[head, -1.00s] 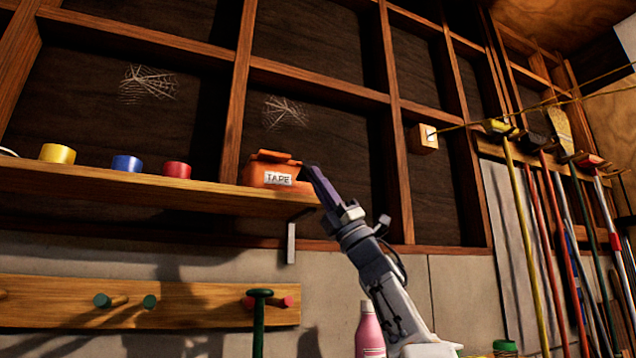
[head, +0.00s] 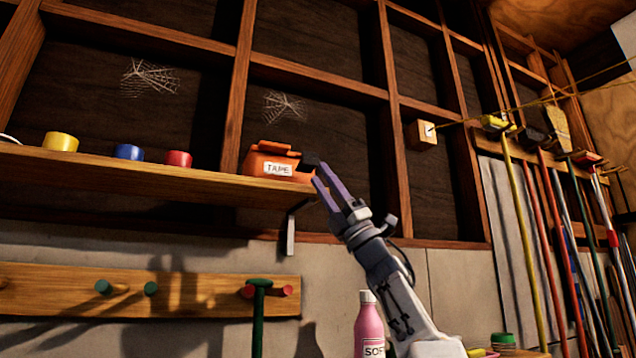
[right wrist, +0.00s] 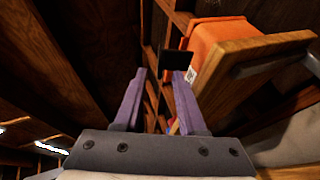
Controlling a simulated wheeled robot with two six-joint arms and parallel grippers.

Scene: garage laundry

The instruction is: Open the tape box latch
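The orange tape box (head: 258,163) with a white TAPE label sits near the right end of the wooden shelf. A small dark latch piece (head: 310,159) juts from the box's right end. My right gripper (head: 322,173) is just right of the box, below the latch, with its purple fingers apart and nothing held. In the right wrist view the box (right wrist: 212,35) is at upper right. The dark latch plate (right wrist: 176,63) is just beyond the right fingertip of my gripper (right wrist: 160,75); I cannot tell whether they touch. My left gripper is out of view.
The shelf (head: 150,178) also holds yellow (head: 60,142), blue (head: 127,152) and red (head: 178,158) tape rolls. A metal bracket (head: 290,235) is under its right end. Long-handled tools hang at right.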

